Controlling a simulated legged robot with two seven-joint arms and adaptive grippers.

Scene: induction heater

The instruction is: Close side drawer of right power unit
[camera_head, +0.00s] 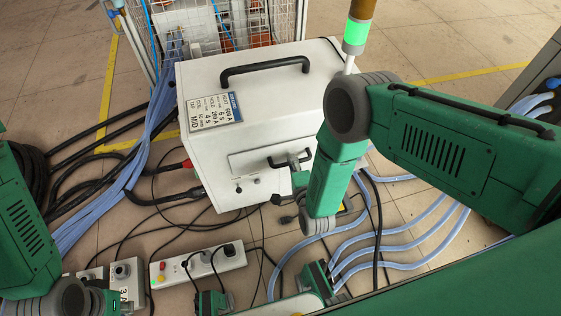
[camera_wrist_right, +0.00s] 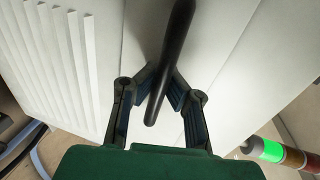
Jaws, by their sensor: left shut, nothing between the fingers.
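The right power unit (camera_head: 225,125) is a white box with a black top handle and a "MID" label. Its side drawer (camera_head: 245,163) has a small black handle (camera_head: 280,163), on the face towards me. My right gripper (camera_head: 299,172) is at this handle, partly hidden by its own wrist. In the right wrist view, its two fingers (camera_wrist_right: 163,84) close in on both sides of the black handle bar (camera_wrist_right: 158,95) before a white panel. How far the drawer stands out is unclear. What looks like my left gripper (camera_head: 213,302) is at the bottom edge, shut and empty, mostly cut off.
Blue hoses (camera_head: 425,225) and black cables run over the tiled floor around the unit. A white power strip (camera_head: 215,262) lies in front of it. A wire cage (camera_head: 215,30) stands behind. A signal lamp (camera_head: 354,38) glows green beside my right arm.

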